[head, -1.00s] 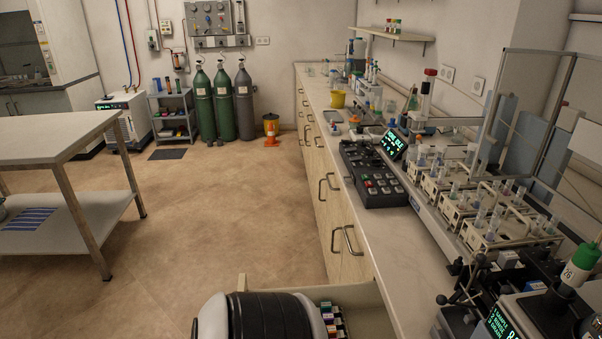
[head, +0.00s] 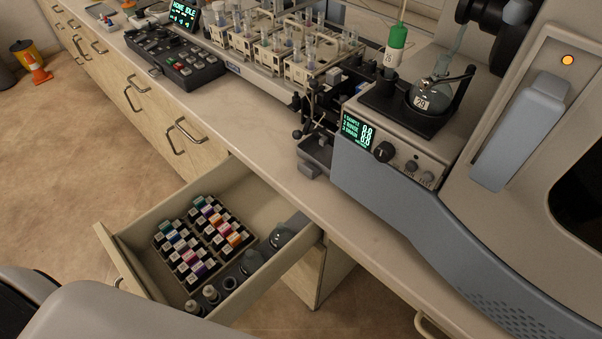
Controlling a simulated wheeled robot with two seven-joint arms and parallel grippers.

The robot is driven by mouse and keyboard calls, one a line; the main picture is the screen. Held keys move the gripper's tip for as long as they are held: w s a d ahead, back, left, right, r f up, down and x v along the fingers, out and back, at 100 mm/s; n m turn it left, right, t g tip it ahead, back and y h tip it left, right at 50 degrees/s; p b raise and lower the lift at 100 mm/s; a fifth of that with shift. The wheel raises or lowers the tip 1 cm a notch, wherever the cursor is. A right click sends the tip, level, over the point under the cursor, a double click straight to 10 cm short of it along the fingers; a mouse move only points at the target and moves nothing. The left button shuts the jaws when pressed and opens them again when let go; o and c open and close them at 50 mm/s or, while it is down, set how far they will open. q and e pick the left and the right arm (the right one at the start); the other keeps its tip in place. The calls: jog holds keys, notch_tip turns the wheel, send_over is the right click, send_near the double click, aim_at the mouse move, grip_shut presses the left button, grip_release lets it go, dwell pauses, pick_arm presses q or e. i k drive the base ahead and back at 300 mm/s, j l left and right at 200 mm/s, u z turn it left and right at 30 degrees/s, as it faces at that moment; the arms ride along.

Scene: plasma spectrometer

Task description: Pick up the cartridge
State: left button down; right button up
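Several small cartridge-like blocks with white labels and coloured bands stand in a dark rack (head: 205,238) in the open drawer (head: 160,210). I cannot tell which one is the task's cartridge. The rack has two sections side by side, and the bands are blue, purple, orange, red and green. Neither of my grippers is in the head view.
Flasks (head: 251,262) and small bottles (head: 211,294) stand beside the rack in the drawer. Above are the worktop (head: 270,190), a keypad console (head: 175,60), vial racks (head: 300,50) and the grey-blue instrument (head: 400,195). Open floor (head: 110,140) lies left.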

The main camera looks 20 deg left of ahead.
aim_at(208, 232)
jog(key=k+j+u, duration=0.1)
jog(key=j+u, duration=0.2)
jog(key=j, duration=0.15)
jog(key=j+u, duration=0.35)
jog(key=k+l+u, duration=0.2)
jog(key=i+l+u, duration=0.1)
jog(key=i, duration=0.15)
